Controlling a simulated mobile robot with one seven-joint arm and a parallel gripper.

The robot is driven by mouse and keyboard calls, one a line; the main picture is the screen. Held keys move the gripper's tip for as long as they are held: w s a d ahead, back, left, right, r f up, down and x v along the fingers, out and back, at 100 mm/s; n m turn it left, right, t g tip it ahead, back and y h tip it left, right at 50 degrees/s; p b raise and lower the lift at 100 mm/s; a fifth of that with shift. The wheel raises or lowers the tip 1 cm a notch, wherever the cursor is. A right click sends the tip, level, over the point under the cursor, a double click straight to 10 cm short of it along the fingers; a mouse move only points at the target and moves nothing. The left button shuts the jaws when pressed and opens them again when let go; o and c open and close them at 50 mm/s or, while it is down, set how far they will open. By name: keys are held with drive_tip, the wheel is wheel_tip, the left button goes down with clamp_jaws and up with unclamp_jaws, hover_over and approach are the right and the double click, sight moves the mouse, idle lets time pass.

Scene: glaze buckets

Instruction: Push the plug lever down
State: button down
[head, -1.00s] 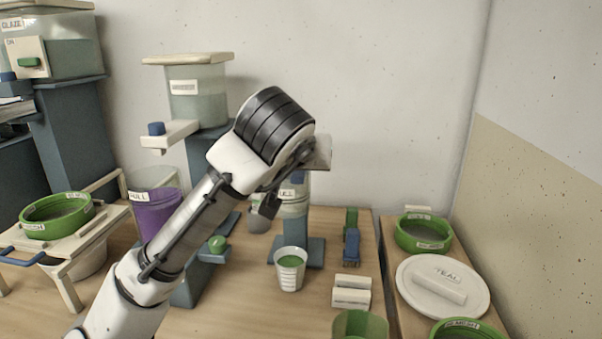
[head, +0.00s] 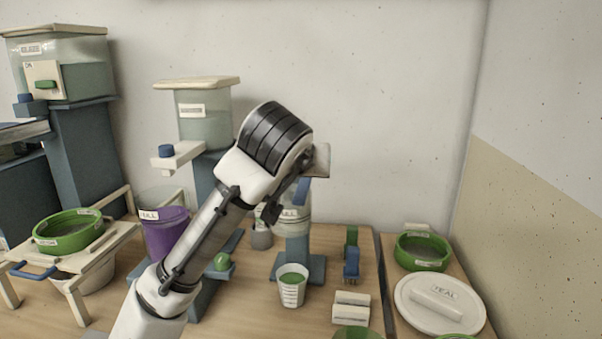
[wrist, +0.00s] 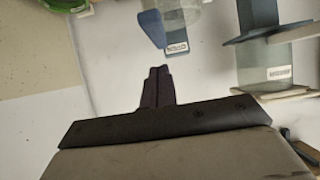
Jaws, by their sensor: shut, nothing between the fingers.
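My gripper shows shut and empty in the wrist view (wrist: 157,85), its dark fingers pressed together. In the head view my arm hides most of it; its dark end is in front of the labelled clear container at the middle stand. A blue piece (head: 302,190) shows on that stand, beside my wrist. A blue piece also shows beyond the fingertips in the wrist view (wrist: 152,28), apart from them. I cannot tell for sure which part is the plug lever. A green knob (head: 222,261) sits low on a blue base, and a green handle (head: 46,84) is on the GLAZE tank.
A clear lidded tank (head: 205,118) has a white side arm with a blue knob. A purple bucket (head: 167,235), a cup of green glaze (head: 291,290), white blocks (head: 351,306) and brushes stand on the table.

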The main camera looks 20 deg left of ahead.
drive_tip(key=s+d+r+b, duration=0.2)
drive_tip(key=s+r, duration=0.5)
drive_tip(key=shift+r, duration=0.15)
idle(0.4)
